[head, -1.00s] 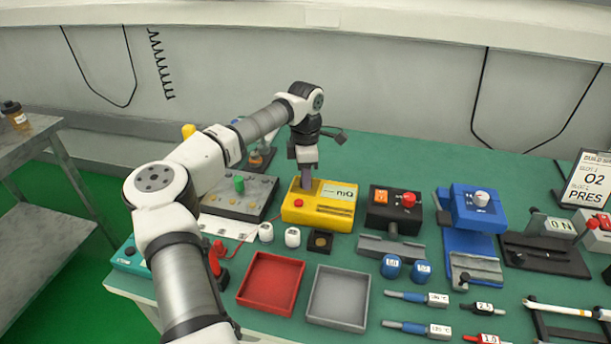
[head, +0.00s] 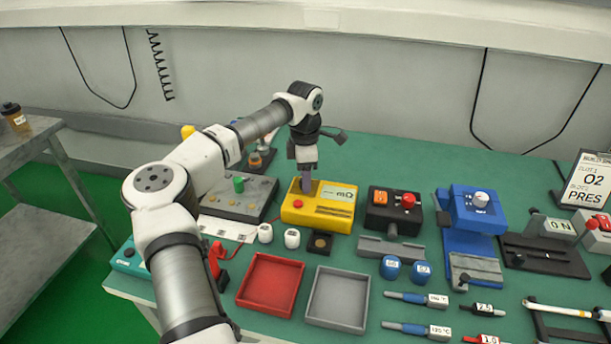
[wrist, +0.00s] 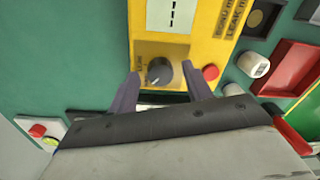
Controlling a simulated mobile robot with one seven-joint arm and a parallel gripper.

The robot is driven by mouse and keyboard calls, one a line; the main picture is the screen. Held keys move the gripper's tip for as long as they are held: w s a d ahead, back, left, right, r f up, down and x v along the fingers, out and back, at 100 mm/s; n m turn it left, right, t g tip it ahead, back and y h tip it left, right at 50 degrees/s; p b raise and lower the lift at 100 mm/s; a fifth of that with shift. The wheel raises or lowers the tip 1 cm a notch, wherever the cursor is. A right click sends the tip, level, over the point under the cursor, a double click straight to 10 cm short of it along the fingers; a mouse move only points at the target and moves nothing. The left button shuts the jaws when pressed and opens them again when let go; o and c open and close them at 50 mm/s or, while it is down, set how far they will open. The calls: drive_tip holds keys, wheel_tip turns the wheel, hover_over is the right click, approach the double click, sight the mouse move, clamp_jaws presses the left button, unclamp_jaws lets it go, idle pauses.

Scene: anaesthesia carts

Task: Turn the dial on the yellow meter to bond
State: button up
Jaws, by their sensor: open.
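The yellow meter (head: 325,205) stands on the green bench, with a pale display reading dashes and mΩ and a red button at its front left. In the wrist view, its dark round dial (wrist: 159,71) has a light pointer mark and sits on a tan label panel whose small lettering I cannot read. My gripper (head: 306,188) points down at the meter's left part. In the wrist view, my gripper (wrist: 160,69) is open, with one finger on each side of the dial. A gap shows on both sides. The arm hides the dial in the head view.
The red button (wrist: 211,72) is close beside the right finger in the wrist view. A grey box with a green knob (head: 239,187) is left of the meter; a black box with a red knob (head: 408,200) is right. Red (head: 243,298) and grey (head: 312,312) trays lie in front.

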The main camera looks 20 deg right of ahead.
wheel_tip(320, 180, up, 14)
drive_tip(key=b, duration=0.2)
drive_tip(key=shift+w+f, duration=0.15)
drive_tip(key=shift+w, duration=0.15)
drive_tip(key=shift+d, duration=0.1)
